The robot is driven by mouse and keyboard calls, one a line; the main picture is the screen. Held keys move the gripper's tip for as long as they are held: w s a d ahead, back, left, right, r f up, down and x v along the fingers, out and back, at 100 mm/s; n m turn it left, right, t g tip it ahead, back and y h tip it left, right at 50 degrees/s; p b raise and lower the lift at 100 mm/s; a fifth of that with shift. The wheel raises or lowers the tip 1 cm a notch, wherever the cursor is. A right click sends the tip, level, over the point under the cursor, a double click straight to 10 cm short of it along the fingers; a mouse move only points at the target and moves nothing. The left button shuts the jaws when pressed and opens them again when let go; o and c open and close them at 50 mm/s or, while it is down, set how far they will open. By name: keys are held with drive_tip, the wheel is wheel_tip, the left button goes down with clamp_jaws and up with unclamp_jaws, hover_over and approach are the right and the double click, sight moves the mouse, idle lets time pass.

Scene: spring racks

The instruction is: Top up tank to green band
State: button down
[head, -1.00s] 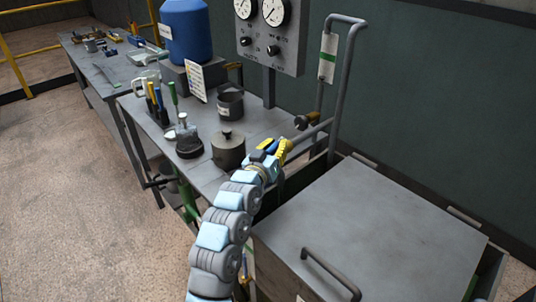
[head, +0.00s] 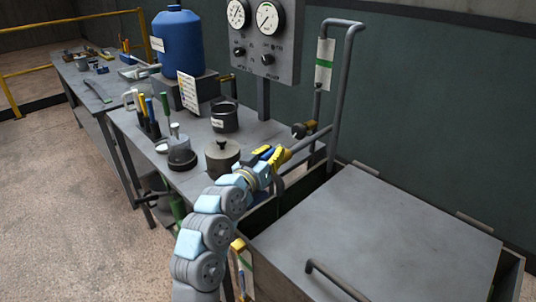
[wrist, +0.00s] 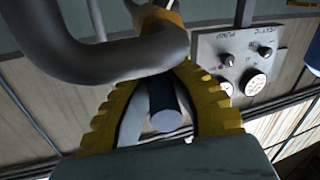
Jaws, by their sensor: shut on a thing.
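My gripper (head: 274,157) has yellow fingers and is at the low end of the grey pipe (head: 348,75), beside the tank's far left corner. In the wrist view the fingers (wrist: 165,105) are closed around a dark round-ended rod (wrist: 168,120), possibly a valve handle; the grey pipe crosses close in front. The liquid level is not visible.
The bench (head: 265,128) holds a lidded pot (head: 222,157), a dark mug (head: 224,116), a blue drum (head: 178,42) and tools. A white tag with a green stripe (head: 324,62) hangs by the pipe. Floor at left is clear.

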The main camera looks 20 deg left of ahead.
drive_tip(key=shift+s+d+r, duration=0.1)
drive_tip(key=shift+d, duration=0.05)
idle(0.3)
drive_tip(key=c, duration=0.9)
unclamp_jaws()
drive_tip(key=shift+s, duration=0.1)
drive_tip(key=shift+s+a, duration=0.2)
drive_tip(key=shift+s, duration=0.3)
drive_tip(key=s, duration=0.3)
drive_tip(key=s+a, duration=0.1)
drive_tip(key=s, duration=0.6)
drive_tip(key=shift+s+a, duration=0.25)
drive_tip(key=shift+s, duration=0.1)
